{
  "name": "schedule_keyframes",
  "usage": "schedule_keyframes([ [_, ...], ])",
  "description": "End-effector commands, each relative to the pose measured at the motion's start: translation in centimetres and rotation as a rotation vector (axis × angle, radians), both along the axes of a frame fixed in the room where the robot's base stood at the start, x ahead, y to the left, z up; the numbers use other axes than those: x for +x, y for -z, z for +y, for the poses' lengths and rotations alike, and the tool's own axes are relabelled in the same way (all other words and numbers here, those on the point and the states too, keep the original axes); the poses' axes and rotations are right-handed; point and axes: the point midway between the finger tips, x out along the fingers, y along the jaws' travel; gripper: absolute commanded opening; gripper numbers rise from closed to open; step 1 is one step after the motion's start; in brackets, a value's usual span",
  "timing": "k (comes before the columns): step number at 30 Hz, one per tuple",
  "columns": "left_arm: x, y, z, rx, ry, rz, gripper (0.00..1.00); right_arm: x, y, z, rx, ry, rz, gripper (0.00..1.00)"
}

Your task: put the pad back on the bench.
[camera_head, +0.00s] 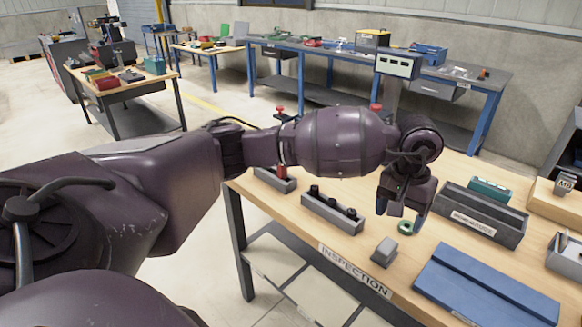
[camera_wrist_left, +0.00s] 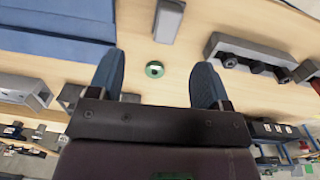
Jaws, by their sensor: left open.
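The wooden inspection bench (camera_head: 300,226) fills the lower right of the head view, and its top also shows in the left wrist view (camera_wrist_left: 185,90). A small green ring-shaped piece (camera_head: 405,227) lies on it; I cannot tell whether this is the pad. In the left wrist view the green piece (camera_wrist_left: 154,69) appears between my fingers, with bare wood around it. A grey block (camera_head: 384,251) sits nearer the bench's front edge. My left gripper (camera_head: 401,214) points down above the green piece, open, with its blue fingertips apart and nothing between them. My right gripper is not in view.
A grey holder with black knobs (camera_head: 332,212) stands left of my gripper. A labelled grey tray (camera_head: 482,221) stands right of it. A display box (camera_head: 397,64) stands behind my wrist.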

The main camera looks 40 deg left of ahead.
Motion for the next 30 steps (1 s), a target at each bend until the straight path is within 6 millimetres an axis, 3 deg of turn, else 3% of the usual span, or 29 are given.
schedule_keyframes([
  [7, -6.0, 5.1, -7.0, -0.417, -0.279, 0.284, 0.72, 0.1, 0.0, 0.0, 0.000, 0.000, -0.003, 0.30],
  [12, -9.9, 5.6, -11.6, -0.740, -0.614, 0.620, 0.72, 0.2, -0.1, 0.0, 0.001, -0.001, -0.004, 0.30],
  [15, -11.3, 5.1, -13.2, -0.897, -0.830, 0.852, 0.72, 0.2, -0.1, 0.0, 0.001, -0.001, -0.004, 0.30],
  [18, -11.8, 4.3, -13.9, -1.033, -1.055, 1.108, 0.72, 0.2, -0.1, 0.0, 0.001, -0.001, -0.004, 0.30],
  [22, -11.6, 3.8, -13.1, -1.169, -1.350, 1.477, 0.72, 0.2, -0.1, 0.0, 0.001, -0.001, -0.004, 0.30],
  [28, -10.5, 5.3, -8.9, -1.294, -1.775, 2.125, 0.72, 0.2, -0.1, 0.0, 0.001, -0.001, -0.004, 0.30],
  [29, -10.4, 5.9, -8.0, 1.281, 1.801, -2.198, 0.72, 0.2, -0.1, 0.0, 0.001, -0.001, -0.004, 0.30],
  [30, -10.4, 6.7, -6.8, 1.175, 1.703, -2.131, 0.72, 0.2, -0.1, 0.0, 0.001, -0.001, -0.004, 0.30],
])
